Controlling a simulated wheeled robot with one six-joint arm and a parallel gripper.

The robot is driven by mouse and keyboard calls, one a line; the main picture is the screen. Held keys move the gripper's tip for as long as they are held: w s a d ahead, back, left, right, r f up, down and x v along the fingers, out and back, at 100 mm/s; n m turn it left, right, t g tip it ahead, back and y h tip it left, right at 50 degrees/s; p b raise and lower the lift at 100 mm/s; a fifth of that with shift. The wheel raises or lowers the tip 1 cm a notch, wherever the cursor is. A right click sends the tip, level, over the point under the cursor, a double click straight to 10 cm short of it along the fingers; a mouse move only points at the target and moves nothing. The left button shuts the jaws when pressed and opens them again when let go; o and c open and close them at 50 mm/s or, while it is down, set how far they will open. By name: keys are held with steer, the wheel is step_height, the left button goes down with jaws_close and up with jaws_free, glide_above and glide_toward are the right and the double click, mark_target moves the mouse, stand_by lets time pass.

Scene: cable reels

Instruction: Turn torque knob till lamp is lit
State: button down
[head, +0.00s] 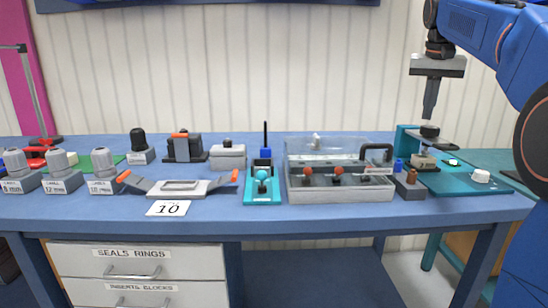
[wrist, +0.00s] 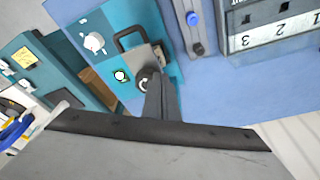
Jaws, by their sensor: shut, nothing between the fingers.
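A teal station (head: 445,183) stands at the right end of the bench. A white knob (head: 480,176) sits at its front right; it also shows in the wrist view (wrist: 94,42). A small round green-and-white spot in a dark ring, perhaps the lamp (head: 452,162), lies behind it and shows in the wrist view (wrist: 120,75); I cannot tell whether it is lit. My gripper (head: 430,113) is shut and empty, pointing down above a dark round-topped post (head: 429,131) on the station. In the wrist view its fingers (wrist: 160,88) partly hide that part; contact is unclear.
A clear-lidded box (head: 340,187) with a black handle stands left of the station. A small block with blue and brown pegs (head: 409,187) sits between them. Bare blue bench runs along the front.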

mark_target(428, 131)
steer(key=shift+w+v, duration=0.2)
steer(key=shift+v, duration=0.8)
steer(key=shift+d+r, duration=0.1)
steer(key=shift+d, duration=0.05)
steer(key=shift+s+d+f, duration=0.2)
steer(key=shift+d+f, duration=0.25)
steer(key=shift+f, duration=0.5)
steer(key=shift+s+d+f, duration=0.2)
steer(key=shift+d+f, duration=0.3)
steer(key=shift+f, duration=0.45)
steer(key=shift+s+d+f, duration=0.2)
steer(key=shift+d+f, duration=0.25)
steer(key=shift+f, duration=0.65)
steer(key=shift+w, duration=0.1)
steer(key=shift+w+a, duration=0.3)
steer(key=shift+a, duration=0.3)
steer(key=shift+s, duration=0.15)
